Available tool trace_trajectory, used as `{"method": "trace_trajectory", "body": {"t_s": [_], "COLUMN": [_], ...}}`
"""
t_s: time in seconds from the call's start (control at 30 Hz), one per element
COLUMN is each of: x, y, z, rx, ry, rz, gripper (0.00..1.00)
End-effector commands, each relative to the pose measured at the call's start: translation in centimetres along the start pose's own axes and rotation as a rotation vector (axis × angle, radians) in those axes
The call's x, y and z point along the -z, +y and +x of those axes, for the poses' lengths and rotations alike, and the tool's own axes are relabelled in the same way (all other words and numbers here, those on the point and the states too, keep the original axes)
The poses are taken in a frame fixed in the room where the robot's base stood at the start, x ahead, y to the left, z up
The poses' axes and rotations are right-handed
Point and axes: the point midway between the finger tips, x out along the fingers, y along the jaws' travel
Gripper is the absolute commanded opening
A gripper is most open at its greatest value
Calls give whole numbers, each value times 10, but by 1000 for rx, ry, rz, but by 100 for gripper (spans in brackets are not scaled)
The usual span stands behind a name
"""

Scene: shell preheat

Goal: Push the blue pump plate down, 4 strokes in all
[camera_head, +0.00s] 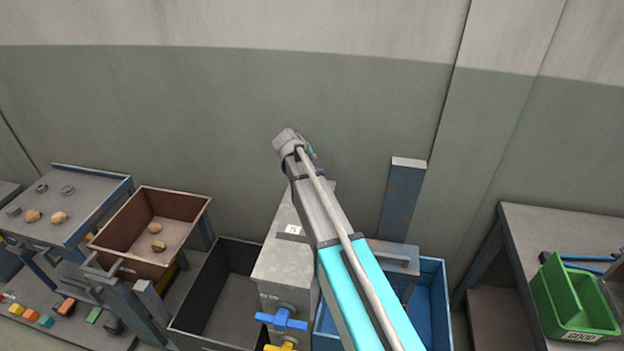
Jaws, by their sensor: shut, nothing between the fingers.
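My arm reaches up from the bottom across the grey cabinet and ends in a grey joint above it. My gripper does not show; the arm hides whatever is below and behind it. A blue-grey flat top (405,253) with a small bar stands just right of the arm, partly covered by it. I cannot tell whether this is the pump plate, and no other plate is clearly seen.
A blue-grey post (403,195) stands behind the flat top. A brown tray (150,215) holds tan lumps. A green crate (572,300) sits on the right table (560,222).

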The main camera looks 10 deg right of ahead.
Motion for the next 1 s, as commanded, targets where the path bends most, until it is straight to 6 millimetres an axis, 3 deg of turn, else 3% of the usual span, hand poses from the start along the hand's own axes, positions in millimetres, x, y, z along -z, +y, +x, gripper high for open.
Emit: {"method": "trace_trajectory", "body": {"t_s": [0.5, 1.0], "x": [-21, -23], "y": [-22, -24], "z": [29, 32], "rx": [0, 0], "ry": [0, 0], "rz": [0, 0], "gripper": [0, 0]}}
